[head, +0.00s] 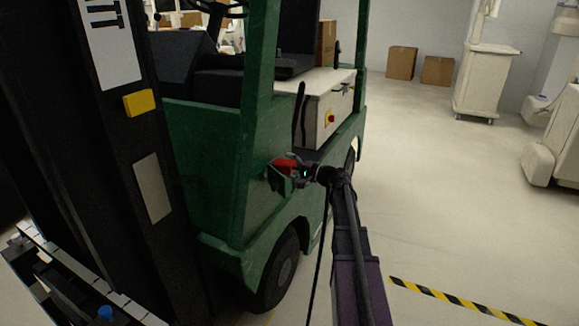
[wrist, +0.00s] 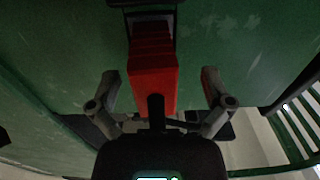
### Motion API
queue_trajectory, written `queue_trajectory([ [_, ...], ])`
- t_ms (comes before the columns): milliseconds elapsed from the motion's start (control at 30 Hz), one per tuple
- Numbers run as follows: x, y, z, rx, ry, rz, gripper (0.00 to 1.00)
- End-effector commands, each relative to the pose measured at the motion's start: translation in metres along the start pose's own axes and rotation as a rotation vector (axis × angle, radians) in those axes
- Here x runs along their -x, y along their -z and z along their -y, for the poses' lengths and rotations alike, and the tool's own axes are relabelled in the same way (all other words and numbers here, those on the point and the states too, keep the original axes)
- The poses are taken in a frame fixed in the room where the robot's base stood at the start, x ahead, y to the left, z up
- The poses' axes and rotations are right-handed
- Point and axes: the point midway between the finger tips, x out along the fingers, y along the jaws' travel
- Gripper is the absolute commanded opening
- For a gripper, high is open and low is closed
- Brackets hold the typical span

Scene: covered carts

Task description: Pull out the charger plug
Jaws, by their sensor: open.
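The charger plug (wrist: 152,75) is a red, ribbed block. In the wrist view its far end meets a dark-framed socket (wrist: 173,14) on the green vehicle side. My gripper (wrist: 159,76) is open, with one finger on each side of the plug. A gap shows on the right between finger and plug; the left finger is closer to it. In the head view the red plug (head: 285,164) shows at the vehicle's side, with my gripper (head: 290,172) around it. The gripper partly hides the plug and socket there.
The green forklift (head: 208,150) fills the left, with its dark mast in front. Open floor lies to the right, with black-yellow tape (head: 460,302). Covered carts (head: 484,85) and cartons (head: 402,62) stand behind.

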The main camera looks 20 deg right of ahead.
Motion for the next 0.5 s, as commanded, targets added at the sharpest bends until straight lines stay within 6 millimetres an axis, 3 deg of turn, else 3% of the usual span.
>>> queue_trajectory([
  [33,-0.0218,0.0043,-0.0001,-0.002,0.005,0.013,1.00],
  [500,-0.0220,0.0043,-0.0036,-0.001,0.003,0.013,1.00],
])
